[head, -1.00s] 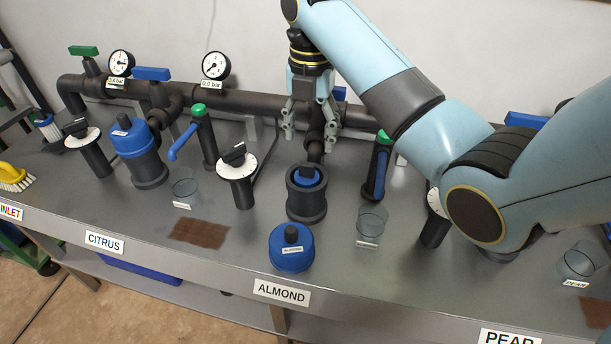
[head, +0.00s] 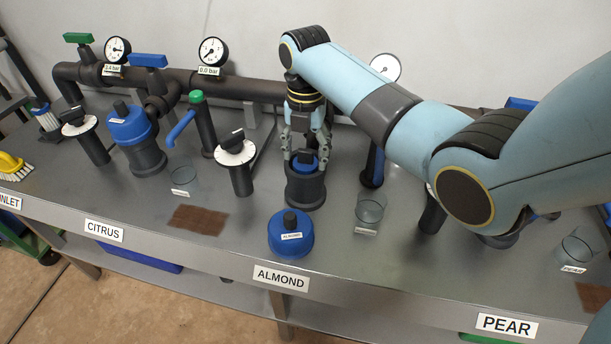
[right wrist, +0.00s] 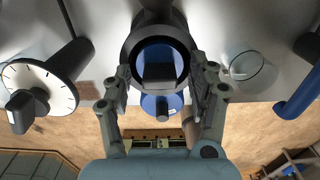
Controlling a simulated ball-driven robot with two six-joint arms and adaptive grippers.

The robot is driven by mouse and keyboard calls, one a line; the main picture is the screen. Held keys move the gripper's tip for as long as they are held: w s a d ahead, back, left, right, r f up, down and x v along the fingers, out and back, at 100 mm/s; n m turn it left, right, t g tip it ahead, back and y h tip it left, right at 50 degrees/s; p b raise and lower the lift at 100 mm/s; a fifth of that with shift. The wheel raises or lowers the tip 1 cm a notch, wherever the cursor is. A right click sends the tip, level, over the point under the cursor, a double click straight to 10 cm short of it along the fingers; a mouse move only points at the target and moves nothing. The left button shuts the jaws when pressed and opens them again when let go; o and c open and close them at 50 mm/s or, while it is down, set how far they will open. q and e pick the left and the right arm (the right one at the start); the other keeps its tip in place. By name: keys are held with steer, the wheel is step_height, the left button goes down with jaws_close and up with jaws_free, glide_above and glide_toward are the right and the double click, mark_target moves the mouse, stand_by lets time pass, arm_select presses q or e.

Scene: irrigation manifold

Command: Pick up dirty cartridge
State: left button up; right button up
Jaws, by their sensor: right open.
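The open Almond filter housing (head: 305,190) is a dark cylinder standing on the bench. Inside its mouth sits a cartridge with a blue top (head: 313,164) and a dark grip; most of its body is hidden in the housing. My right gripper (head: 304,157) points down just above the housing mouth, with its fingers open on either side of the cartridge top. In the right wrist view the blue cartridge top (right wrist: 155,52) with its dark block lies between the open fingers (right wrist: 160,85). I cannot tell whether they touch it. My left gripper is not in view.
The blue Almond lid (head: 290,236) sits on the bench in front of the housing. A clear cup (head: 370,208) stands to the right, and a white dial valve (head: 236,153) to the left. A brown mat (head: 198,220) lies front left. Pipes run behind.

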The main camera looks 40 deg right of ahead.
jaws_close()
stand_by(0.3)
steer(key=shift+r, duration=0.15)
